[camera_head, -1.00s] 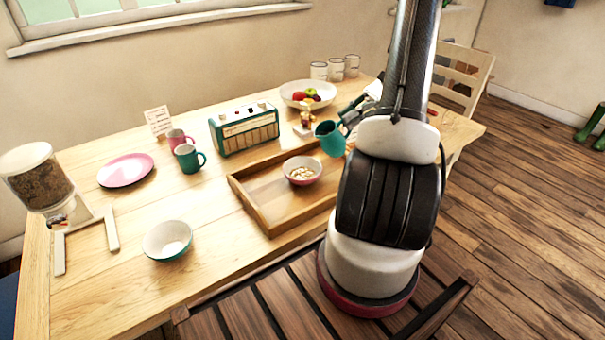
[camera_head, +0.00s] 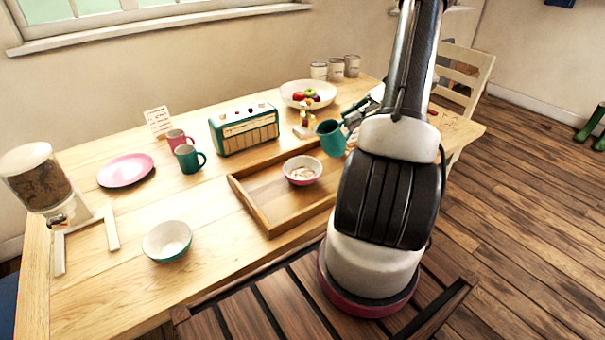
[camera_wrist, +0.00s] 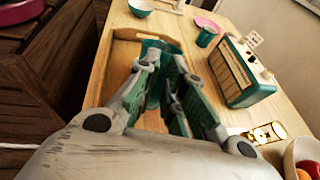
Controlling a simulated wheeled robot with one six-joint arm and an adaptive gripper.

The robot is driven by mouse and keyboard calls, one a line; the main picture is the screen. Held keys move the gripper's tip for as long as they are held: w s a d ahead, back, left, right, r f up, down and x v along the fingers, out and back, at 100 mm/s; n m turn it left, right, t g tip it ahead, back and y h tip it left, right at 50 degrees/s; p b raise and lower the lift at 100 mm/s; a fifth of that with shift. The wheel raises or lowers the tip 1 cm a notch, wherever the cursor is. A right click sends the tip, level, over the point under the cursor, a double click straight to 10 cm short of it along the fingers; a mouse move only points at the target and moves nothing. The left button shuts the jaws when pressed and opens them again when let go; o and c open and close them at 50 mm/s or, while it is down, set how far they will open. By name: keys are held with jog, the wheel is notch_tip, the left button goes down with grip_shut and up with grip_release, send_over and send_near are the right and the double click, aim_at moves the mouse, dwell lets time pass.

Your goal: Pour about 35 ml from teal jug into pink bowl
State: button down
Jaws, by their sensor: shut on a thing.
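The teal jug (camera_head: 331,139) is held above the right part of the wooden tray, to the right of the pink bowl and apart from it. It stands nearly upright, with a slight tilt at most. My gripper (camera_head: 350,122) is shut on the jug from its right side. In the wrist view, part of the teal jug (camera_wrist: 153,46) shows beyond my fingers (camera_wrist: 168,80). The pink bowl (camera_head: 302,180) sits on the tray, with pale contents and a light brown patch inside. The bowl is hidden in the wrist view. The level inside the jug cannot be seen.
The wooden tray (camera_head: 268,226) has raised sides. Mugs (camera_head: 188,158), a pink plate (camera_head: 124,170), a teal bowl (camera_head: 168,245) and a cereal dispenser (camera_head: 38,178) are left.

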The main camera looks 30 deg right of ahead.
jog(key=shift+w+d+f+t+y+b, duration=0.15)
jog(key=shift+d+f+y+b, duration=0.2)
jog(key=shift+f+y, duration=0.4)
jog(key=shift+d+f+t+y+b, duration=0.1)
jog(key=shift+d+f+y+b, duration=0.25)
jog(key=shift+f+y, duration=0.35)
jog(key=shift+w+d+f+t+y+b, duration=0.15)
jog(key=shift+d+f+y+b, duration=0.2)
jog(key=shift+f+y, duration=0.35)
jog(key=shift+f, duration=0.1)
